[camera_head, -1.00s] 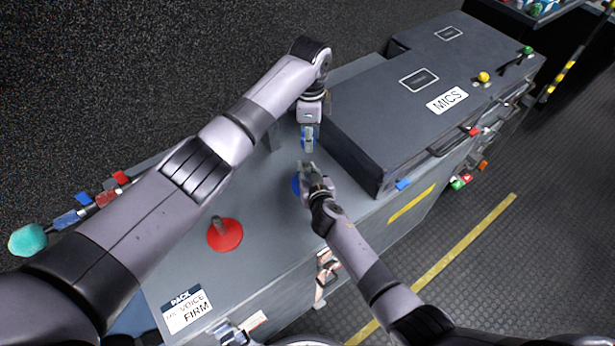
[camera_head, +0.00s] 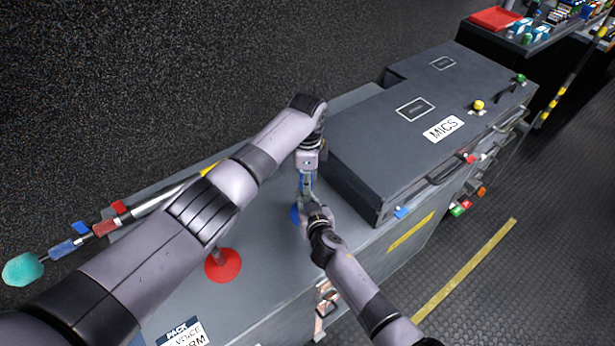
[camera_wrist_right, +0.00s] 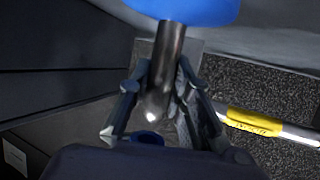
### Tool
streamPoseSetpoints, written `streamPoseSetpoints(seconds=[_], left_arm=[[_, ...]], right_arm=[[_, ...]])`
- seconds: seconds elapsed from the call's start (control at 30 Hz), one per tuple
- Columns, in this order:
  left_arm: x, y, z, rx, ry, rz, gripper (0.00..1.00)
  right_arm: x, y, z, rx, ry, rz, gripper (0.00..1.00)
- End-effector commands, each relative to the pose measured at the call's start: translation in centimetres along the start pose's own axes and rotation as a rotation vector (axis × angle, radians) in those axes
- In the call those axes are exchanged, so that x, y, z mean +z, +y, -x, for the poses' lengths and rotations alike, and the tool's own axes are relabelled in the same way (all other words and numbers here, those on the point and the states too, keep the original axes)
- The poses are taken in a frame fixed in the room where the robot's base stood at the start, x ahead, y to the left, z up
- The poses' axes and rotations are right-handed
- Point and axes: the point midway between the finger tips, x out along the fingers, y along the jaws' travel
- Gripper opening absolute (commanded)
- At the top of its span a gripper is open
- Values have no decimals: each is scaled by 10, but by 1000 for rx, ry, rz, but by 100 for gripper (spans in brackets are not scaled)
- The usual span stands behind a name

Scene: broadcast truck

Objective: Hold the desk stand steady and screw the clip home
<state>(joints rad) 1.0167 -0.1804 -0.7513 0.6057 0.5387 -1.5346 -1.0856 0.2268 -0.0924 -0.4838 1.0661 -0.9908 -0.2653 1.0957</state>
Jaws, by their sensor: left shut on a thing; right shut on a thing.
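The desk stand with a blue round base (camera_head: 296,213) stands on the grey case top, partly hidden by my right gripper. My right gripper (camera_head: 307,198) is shut on its post. The right wrist view shows the blue base (camera_wrist_right: 190,8) at the top and the dark metal post (camera_wrist_right: 166,70) between the fingers (camera_wrist_right: 160,95). My left gripper (camera_head: 307,180) points down directly above the post, shut on a small blue piece that seems to be the clip. A bit of blue shows at the post's end in the wrist view (camera_wrist_right: 148,137). Whether clip and post touch is unclear.
A second stand with a red base (camera_head: 223,265) stands nearer, beneath my left arm. The dark MICS case (camera_head: 400,130) is close on the right. A pole with a teal foam end (camera_head: 22,269) lies along the left edge.

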Motion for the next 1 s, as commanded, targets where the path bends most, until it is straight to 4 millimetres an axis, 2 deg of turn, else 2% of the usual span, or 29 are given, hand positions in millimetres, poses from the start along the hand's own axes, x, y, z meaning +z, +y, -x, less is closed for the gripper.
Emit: streamPoseSetpoints(seconds=[0.3, 0.63, 1.0], left_arm=[[0, 0, -1, 0, 0, 0, 6], [-1, 0, -17, 1, 2, -1, 6], [0, 0, -18, 0, 1, -1, 6]], right_arm=[[1, 0, 0, 1, -1, 1, 0], [1, 1, 0, 1, -1, 1, 0], [1, 1, 0, 1, -1, 1, 0]])
